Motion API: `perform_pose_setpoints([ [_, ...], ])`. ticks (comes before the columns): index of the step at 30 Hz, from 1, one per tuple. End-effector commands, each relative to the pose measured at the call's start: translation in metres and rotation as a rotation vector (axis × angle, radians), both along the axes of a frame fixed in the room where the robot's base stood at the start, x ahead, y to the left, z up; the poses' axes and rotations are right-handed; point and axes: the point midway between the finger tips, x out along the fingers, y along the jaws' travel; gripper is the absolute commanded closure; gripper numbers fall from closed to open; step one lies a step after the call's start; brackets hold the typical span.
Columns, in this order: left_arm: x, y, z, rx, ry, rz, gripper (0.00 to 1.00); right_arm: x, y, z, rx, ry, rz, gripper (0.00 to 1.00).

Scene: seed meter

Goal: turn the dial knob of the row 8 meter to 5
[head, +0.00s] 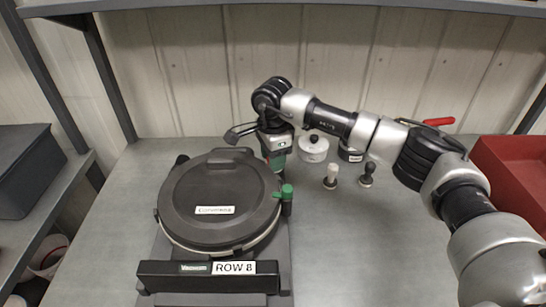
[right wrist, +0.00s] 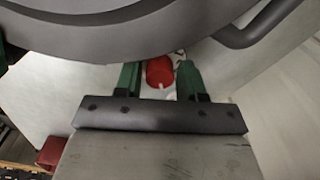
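The row 8 meter (head: 222,196) stands at the left of the table, with a round dark lid and a "ROW 8" plate (head: 234,268) in front. My right gripper (head: 277,160) reaches down behind the meter's right rear side. In the right wrist view, the red dial knob (right wrist: 160,72) with a small white mark lies between the green fingers of my right gripper (right wrist: 160,82). The fingers stand apart on either side of it, with a narrow gap showing at the left. The knob is hidden in the head view, and no dial numbers are readable. My left gripper is not in view.
A white round container with a black knob (head: 313,148) and two small knobbed pegs (head: 331,177) stand to the right. A red bin (head: 510,170) is at far right. The table's right front is clear beneath my arm.

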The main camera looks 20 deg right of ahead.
Motion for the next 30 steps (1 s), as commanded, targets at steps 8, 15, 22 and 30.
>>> perform_pose_setpoints([
  [8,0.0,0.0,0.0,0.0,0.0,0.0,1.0,0.0,0.0,0.0,0.0,0.001,0.001,0.45],
  [15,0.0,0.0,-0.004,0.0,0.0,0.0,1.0,0.001,0.0,0.013,-0.001,-0.002,0.001,0.45],
  [22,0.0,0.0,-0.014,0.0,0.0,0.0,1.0,0.001,0.0,0.058,0.0,-0.004,0.002,0.45],
  [30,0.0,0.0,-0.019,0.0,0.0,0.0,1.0,0.0,0.0,0.1,0.0,-0.002,0.001,0.45],
])
